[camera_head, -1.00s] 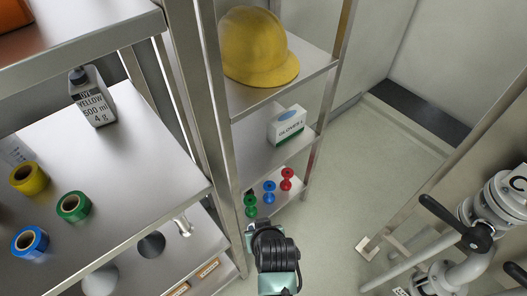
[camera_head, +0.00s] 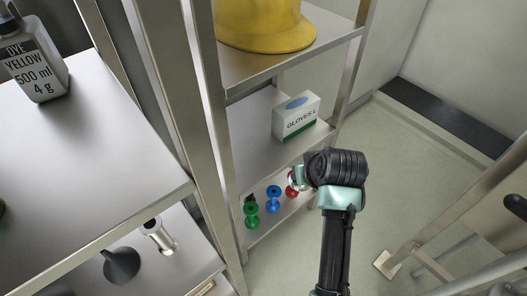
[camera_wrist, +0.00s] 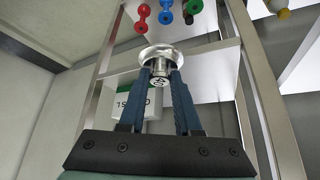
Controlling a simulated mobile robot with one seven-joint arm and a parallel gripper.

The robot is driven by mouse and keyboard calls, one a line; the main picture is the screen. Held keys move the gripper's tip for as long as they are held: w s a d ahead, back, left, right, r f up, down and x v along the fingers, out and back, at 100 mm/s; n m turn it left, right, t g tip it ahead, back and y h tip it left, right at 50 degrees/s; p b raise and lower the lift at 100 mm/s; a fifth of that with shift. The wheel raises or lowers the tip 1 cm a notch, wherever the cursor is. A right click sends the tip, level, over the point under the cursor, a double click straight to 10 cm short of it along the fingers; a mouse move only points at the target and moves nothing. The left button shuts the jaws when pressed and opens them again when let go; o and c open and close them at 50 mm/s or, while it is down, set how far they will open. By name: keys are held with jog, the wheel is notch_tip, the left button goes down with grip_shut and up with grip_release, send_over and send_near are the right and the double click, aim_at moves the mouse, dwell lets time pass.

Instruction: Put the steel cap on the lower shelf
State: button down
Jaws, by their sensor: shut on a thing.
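The steel cap (camera_wrist: 160,54) is a shiny, round, flanged metal piece in the wrist view. My gripper (camera_wrist: 160,80) is shut on it, with the blue fingers on either side of its narrower part. In the head view my gripper (camera_head: 297,180) is in front of the right end of a rack's lower shelf (camera_head: 262,229). The cap is mostly hidden there behind my wrist.
A glove box (camera_head: 297,116) stands on the shelf above, a yellow helmet (camera_head: 265,25) higher up. Rack posts flank the shelves. At left, a bench holds a dye bottle (camera_head: 33,62); below it are a steel spool-shaped piece (camera_head: 158,236) and a dark cone (camera_head: 121,264). Pipework is at right.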

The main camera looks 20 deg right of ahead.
jog(key=w+a+b, duration=0.1)
jog(key=w+a, duration=0.1)
jog(key=w, duration=0.2)
jog(key=w+a+f+b, duration=0.1)
jog(key=w+a+b, duration=0.1)
jog(key=w, duration=0.3)
jog(key=w+a+b, duration=0.1)
jog(key=w+a, duration=0.1)
jog(key=w, duration=0.3)
jog(key=shift+w+f+b, duration=0.2)
jog(key=shift+f+b, duration=0.1)
jog(key=shift+f, duration=0.05)
notch_tip(320, 180, down, 5)
jog(key=shift+d+r+b, duration=0.1)
jog(key=shift+b, duration=0.95)
jog(key=shift+w+f+b, duration=0.15)
jog(key=shift+f+b, duration=0.15)
jog(key=shift+f, duration=0.05)
jog(key=shift+r, duration=0.1)
jog(key=c, duration=0.6)
grip_release()
